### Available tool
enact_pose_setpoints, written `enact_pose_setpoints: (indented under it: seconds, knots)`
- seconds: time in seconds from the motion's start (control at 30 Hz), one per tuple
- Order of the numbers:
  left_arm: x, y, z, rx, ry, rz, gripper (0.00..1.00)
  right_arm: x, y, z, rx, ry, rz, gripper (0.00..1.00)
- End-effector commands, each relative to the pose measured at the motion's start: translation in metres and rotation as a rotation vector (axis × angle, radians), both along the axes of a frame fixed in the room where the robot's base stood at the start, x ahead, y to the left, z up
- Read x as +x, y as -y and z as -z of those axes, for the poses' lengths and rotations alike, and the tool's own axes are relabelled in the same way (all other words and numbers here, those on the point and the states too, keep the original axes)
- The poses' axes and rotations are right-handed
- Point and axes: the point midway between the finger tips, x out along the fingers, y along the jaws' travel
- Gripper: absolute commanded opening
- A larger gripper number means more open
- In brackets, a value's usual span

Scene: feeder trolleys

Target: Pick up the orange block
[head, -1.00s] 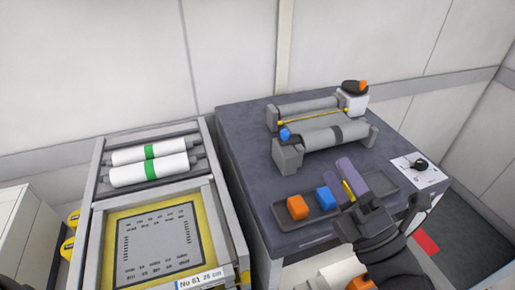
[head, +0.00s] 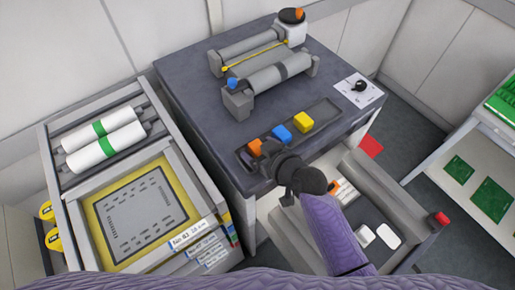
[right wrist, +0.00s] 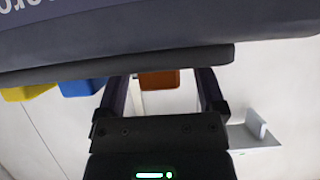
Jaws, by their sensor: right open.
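The orange block (head: 254,147) sits at the left end of a long dark tray (head: 330,108) on the grey table. A blue block (head: 282,132) and a yellow block (head: 303,120) stand to its right in the same tray. My right gripper (head: 262,154) is at the orange block, partly covering it. In the right wrist view, the orange block (right wrist: 159,79) shows between the two spread fingers of the gripper (right wrist: 160,85), with gaps at both sides. The blue block (right wrist: 80,88) and yellow block (right wrist: 27,92) are left of the fingers. My left gripper is out of view.
Grey rollers (head: 270,82) lie on the table behind the tray. A feeder trolley (head: 55,185) with white rolls stands at the left. A grey machine with a red knob (head: 442,218) is at the lower right, and a shelf with green boards (head: 490,198) is at the right edge.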

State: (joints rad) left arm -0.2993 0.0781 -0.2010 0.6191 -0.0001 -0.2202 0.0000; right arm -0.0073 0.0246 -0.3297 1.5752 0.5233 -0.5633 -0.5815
Motion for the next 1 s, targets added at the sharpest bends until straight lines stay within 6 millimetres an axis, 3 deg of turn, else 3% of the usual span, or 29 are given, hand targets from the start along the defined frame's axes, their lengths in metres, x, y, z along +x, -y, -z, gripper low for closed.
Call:
enact_pose_setpoints:
  seconds: [0.1, 0.13, 0.53, 0.83, 1.0]
  knots:
    - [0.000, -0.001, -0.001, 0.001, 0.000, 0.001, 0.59, 0.000, 0.000, -0.001, -0.001, 0.001, 0.000, 0.88]
    - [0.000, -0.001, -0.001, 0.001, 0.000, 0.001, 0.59, 0.000, 0.000, -0.001, -0.001, 0.001, 0.000, 0.84]
    - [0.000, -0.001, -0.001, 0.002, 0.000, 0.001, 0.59, 0.000, 0.001, -0.001, -0.001, 0.002, 0.000, 0.00]
    - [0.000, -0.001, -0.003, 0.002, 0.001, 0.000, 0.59, 0.000, 0.000, -0.007, 0.000, 0.004, -0.001, 0.00]
    - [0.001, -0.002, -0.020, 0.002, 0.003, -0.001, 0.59, 0.000, 0.000, -0.051, 0.000, 0.007, -0.001, 0.00]
